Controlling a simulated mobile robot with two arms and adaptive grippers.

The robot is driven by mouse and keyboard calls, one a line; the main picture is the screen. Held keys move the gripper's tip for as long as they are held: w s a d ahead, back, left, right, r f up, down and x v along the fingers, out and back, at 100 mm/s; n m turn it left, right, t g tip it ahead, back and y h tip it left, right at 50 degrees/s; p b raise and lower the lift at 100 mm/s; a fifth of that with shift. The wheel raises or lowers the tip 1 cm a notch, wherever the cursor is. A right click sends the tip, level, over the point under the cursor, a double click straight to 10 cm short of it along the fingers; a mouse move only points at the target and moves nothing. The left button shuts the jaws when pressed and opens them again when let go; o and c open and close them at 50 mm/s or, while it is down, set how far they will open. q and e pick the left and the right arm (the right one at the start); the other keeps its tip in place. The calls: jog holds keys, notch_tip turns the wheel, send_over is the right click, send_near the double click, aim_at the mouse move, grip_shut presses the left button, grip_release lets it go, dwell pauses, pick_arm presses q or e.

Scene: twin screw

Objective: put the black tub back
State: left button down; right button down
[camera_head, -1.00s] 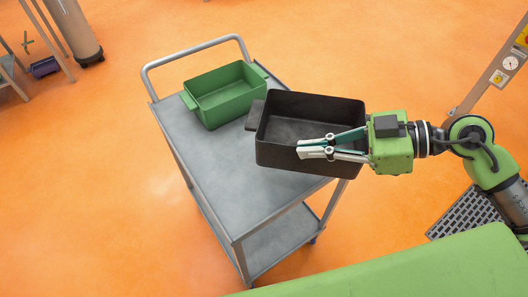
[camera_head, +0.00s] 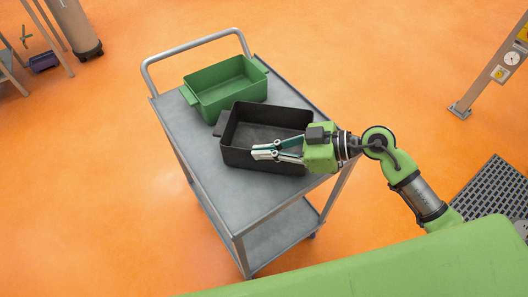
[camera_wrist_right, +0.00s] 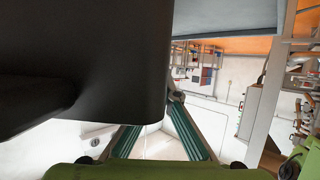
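The black tub (camera_head: 235,158) is over the right part of the grey trolley's top (camera_head: 246,205), to the right of and nearer than the green tub (camera_head: 216,98). I cannot tell whether it touches the top. My right gripper (camera_head: 264,152) comes in from the right, its fingers closed at the tub's near rim. In the right wrist view the tub's dark wall (camera_wrist_right: 90,60) fills the upper left and hides the fingertips; the fingers (camera_wrist_right: 157,112) converge towards it. My left gripper is out of view.
The trolley's handle (camera_head: 190,48) rises at the far end. The front left of its top is bare. A grey post with gauges (camera_head: 490,75) stands on the orange floor at the right, beyond a dark grating (camera_head: 490,190).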

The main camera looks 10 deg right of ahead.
jog(key=shift+f, duration=0.35)
jog(key=c, duration=2.3)
grip_release()
jog(key=shift+f, duration=0.15)
jog(key=shift+b+v, duration=0.45)
jog(key=shift+v, duration=5.7)
